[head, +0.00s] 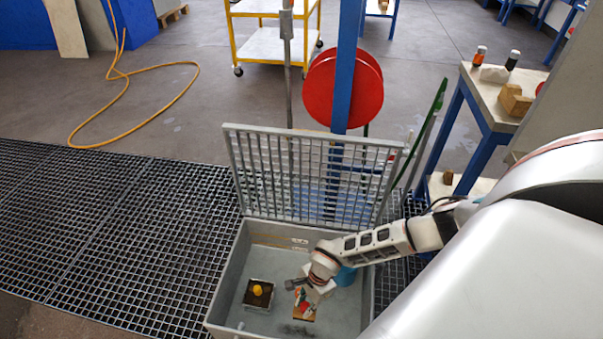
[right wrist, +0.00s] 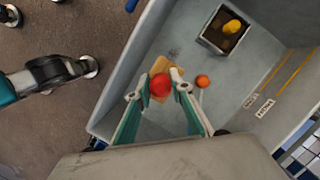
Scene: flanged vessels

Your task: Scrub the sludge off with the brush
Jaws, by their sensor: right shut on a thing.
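My right gripper (head: 304,299) is low inside an open grey sump. In the right wrist view its two fingers (right wrist: 158,87) are shut on a red knob (right wrist: 160,86). The knob sits over a tan block (right wrist: 151,73), which looks like the brush; its bristles are hidden. The tan block also shows below the gripper in the head view (head: 306,316). A dark grey smear (head: 296,330), perhaps the sludge, lies on the sump floor beside the block. I cannot tell whether the brush touches the floor. My left gripper is out of view.
The sump (head: 228,291) has a raised grate lid (head: 310,170) behind it. A small square box (head: 245,295) with dark contents and a yellow object (head: 257,290) stands inside, left of my gripper. An orange ball (right wrist: 203,81) is near the brush. A blue-legged table (head: 490,105) stands right.

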